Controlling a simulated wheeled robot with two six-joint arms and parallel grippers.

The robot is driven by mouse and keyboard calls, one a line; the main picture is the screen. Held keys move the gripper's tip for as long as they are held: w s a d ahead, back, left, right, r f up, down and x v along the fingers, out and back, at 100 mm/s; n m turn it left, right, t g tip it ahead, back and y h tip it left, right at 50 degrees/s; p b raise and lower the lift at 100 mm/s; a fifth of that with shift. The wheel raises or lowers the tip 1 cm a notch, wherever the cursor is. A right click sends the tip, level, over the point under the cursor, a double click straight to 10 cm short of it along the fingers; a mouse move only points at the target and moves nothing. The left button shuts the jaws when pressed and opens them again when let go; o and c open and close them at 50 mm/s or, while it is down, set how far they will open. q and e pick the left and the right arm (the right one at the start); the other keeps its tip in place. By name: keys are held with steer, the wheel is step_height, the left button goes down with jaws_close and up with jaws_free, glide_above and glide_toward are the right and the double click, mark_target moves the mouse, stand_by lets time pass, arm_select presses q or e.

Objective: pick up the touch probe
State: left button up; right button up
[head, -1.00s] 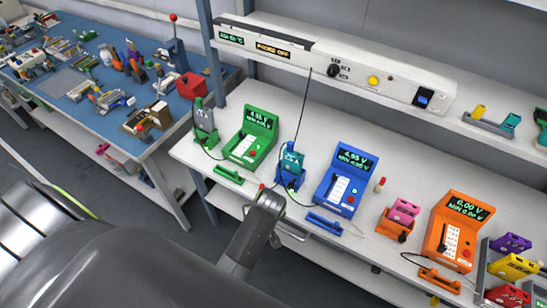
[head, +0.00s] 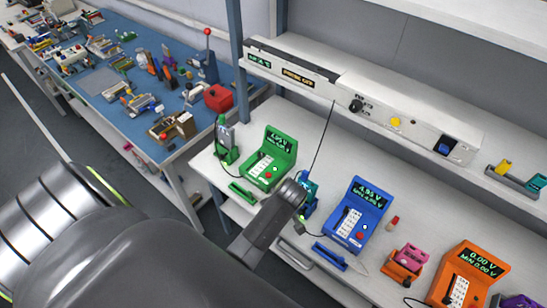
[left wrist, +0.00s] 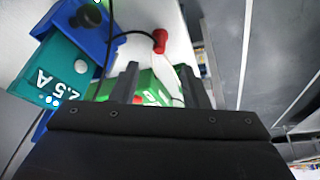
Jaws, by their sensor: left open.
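In the left wrist view a red piece (left wrist: 160,41) on a black cable lies on the white surface, just beyond my fingertips. It may be the touch probe; I cannot be sure. A green unit (left wrist: 150,90) lies behind and between the fingers. In the head view my left wrist (head: 290,197) is over the bench between the green tester (head: 268,168) and the blue tester (head: 358,213). It hides the red piece and the fingertips. My right gripper is not in view.
A teal cell (left wrist: 48,72) in a blue holder stands close left of the fingers. An orange tester (head: 466,278) and a pink cell (head: 412,256) are farther right. A long instrument bar (head: 365,100) runs above the bench. A blue work table (head: 100,88) is at left.

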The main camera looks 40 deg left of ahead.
arm_select(q)
steer(key=shift+x, duration=1.05)
steer(key=b+x, duration=0.5)
steer(key=b, duration=0.1)
steer(key=shift+d+f+b, duration=0.1)
steer(key=shift+f+b, duration=0.05)
steer(key=shift+b, duration=0.15)
jaws_close()
step_height(320, 180, up, 22)
steer(key=p, duration=0.6)
steer(key=shift+f+p, duration=0.15)
steer(key=shift+p, duration=0.25)
